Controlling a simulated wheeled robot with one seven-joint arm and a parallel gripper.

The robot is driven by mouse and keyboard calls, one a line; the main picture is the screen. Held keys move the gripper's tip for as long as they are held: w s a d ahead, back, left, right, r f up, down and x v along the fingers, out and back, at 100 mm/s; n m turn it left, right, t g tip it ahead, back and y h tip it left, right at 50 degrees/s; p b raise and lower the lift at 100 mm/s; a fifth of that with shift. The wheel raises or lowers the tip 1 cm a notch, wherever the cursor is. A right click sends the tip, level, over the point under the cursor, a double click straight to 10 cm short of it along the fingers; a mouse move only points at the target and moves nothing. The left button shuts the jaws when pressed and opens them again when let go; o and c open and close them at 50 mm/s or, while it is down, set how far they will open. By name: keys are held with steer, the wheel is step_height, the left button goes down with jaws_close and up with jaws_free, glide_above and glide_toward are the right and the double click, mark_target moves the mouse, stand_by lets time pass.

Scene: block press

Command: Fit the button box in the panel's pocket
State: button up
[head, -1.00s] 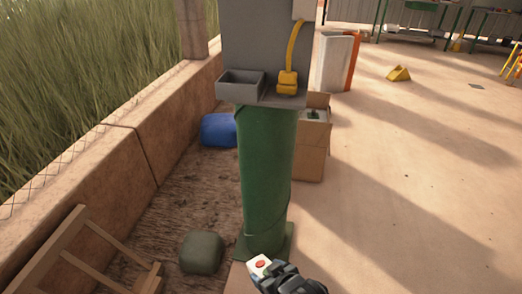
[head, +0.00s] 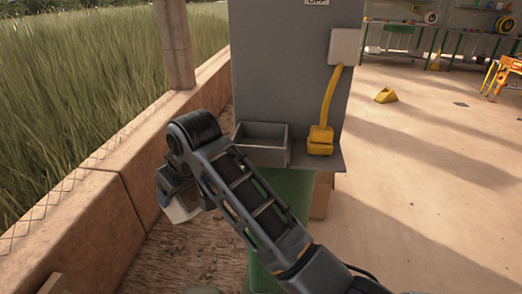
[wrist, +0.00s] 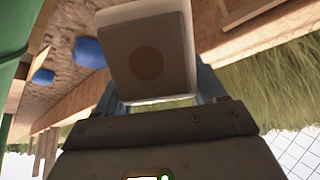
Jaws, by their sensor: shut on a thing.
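My gripper (wrist: 158,88) is shut on the button box (wrist: 147,60), a pale box with a round button facing the wrist camera. In the head view, only a light part of the button box (head: 183,209) shows, below my bent wrist at left. The fingertips are mostly hidden there by my arm. The grey panel (head: 285,60) stands on a green post (head: 293,192). What looks like its pocket (head: 262,158), a grey open-topped tray, is at the panel's lower left and looks empty. The button box is apart from it, to its left and lower in the picture.
A yellow block (head: 320,140) on a yellow cable sits right of the pocket; the cable runs up to a pale box (head: 344,47). A low wall (head: 100,190) runs along the left, with grass beyond. Open floor (head: 440,200) lies to the right.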

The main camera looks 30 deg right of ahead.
steer(key=a+r+n+g, duration=0.1)
steer(key=a+r+n, duration=0.15)
steer(key=r, duration=0.65)
steer(key=a+r+n+g, duration=0.2)
steer(key=a+r, duration=0.1)
steer(key=r, duration=0.5)
steer(key=s+a+r+n+g+h, duration=0.2)
steer(key=s+a+r+n, duration=0.2)
steer(key=s+r+n, duration=0.85)
steer(key=s+d+f+n+t+h, duration=0.1)
steer(key=s+d+f+n, duration=0.1)
steer(key=s+d+n, duration=0.35)
steer(key=s+d+f+n+t+h, duration=0.1)
steer(key=s+d+f+n, duration=0.1)
steer(key=s+d, duration=0.6)
steer(key=w+d, duration=1.1)
steer(key=w, duration=0.5)
steer(key=shift+m, duration=0.25)
steer(key=shift+s+f, duration=0.2)
steer(key=shift+f, duration=3.2)
